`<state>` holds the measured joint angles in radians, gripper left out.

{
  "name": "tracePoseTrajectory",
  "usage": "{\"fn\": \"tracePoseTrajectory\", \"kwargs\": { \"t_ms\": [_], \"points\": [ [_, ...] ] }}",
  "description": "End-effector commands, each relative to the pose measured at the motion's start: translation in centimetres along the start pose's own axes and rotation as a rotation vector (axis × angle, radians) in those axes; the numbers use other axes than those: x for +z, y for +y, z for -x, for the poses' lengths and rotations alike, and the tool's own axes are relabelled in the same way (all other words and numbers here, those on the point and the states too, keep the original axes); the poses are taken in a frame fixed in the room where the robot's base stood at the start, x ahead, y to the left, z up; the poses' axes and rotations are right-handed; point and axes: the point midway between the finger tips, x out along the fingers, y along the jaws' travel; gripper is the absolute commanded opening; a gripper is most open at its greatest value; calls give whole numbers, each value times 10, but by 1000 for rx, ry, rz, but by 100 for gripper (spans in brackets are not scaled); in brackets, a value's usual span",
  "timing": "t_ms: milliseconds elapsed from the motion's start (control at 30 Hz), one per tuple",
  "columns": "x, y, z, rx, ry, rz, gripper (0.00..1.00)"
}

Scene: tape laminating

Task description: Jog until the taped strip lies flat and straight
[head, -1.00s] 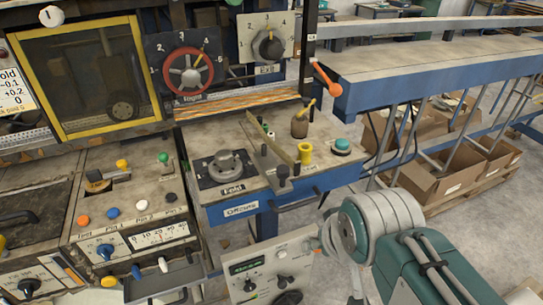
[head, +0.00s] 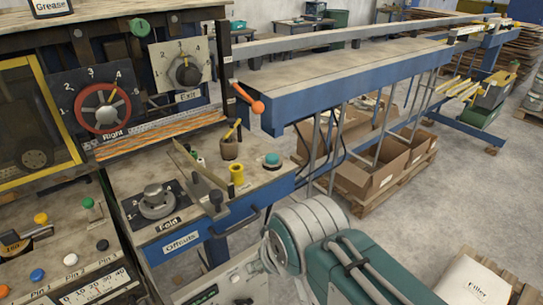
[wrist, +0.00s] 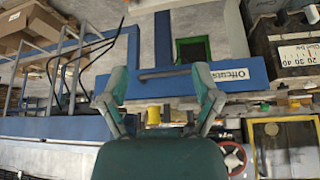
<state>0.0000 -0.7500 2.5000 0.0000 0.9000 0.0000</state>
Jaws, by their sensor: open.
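My gripper (wrist: 158,82) shows in the wrist view with its two fingers spread apart and nothing between them. Behind it are the blue front labelled Offcuts (wrist: 233,75) and a yellow piece (wrist: 153,115). In the head view, orange-and-brown striped bands (head: 160,134) run along the machine's front below the Right dial (head: 103,107). I cannot tell whether a taped strip there lies flat. A teal button (head: 271,160) sits on the worktop's right side. My gripper is hidden in the head view.
A long blue-edged table (head: 370,82) extends right, with an orange-tipped lever (head: 257,107) at its near end. Cardboard boxes (head: 365,178) stand on a pallet beneath.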

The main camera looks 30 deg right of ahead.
Motion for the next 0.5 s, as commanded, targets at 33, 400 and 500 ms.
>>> {"fn": "tracePoseTrajectory", "kwargs": {
  "t_ms": [33,400,500],
  "points": [
    [0,0,0,0,0,0,81],
    [0,0,0,0,0,0,0],
    [0,0,0,0,0,0,0]
  ]
}}
